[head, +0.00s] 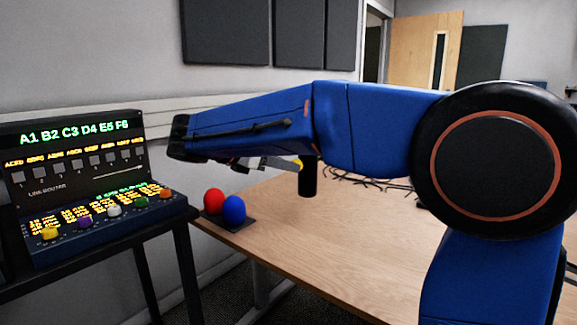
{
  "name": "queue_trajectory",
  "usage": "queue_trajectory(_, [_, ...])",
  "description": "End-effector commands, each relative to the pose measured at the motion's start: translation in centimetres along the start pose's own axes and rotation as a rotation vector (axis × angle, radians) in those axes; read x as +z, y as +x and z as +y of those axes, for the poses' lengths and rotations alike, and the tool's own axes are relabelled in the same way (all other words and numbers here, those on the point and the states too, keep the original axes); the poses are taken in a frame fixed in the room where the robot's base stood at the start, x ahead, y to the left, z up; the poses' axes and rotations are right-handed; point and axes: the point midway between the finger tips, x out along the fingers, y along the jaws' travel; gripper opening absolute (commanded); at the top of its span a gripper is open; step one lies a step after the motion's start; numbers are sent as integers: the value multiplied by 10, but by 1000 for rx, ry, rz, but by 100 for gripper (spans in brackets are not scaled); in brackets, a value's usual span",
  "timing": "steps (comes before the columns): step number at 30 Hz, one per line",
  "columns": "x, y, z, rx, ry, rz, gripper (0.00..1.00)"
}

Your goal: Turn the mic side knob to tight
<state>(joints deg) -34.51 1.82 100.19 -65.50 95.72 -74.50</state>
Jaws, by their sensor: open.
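No mic side knob can be made out for certain. A red ball (214,201) and a blue ball (233,210) sit side by side on a dark base at the left edge of the table; I cannot tell whether they are mic heads. A black upright cylinder (308,179) shows just right of my gripper, partly hidden by my blue arm.
A dark console (80,160) with lit green and yellow text and several coloured knobs stands on a black stand at the left. Dark cables (365,178) lie across the back of the wooden table (290,245). The table's front middle is clear.

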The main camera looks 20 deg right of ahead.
Motion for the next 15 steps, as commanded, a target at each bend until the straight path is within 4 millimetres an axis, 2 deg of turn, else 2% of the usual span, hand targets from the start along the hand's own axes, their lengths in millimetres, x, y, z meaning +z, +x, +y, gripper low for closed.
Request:
queue_trajectory(6, [0,21,0,0,1,0,44])
queue_trajectory(15, [0,26,0,1,1,0,44])
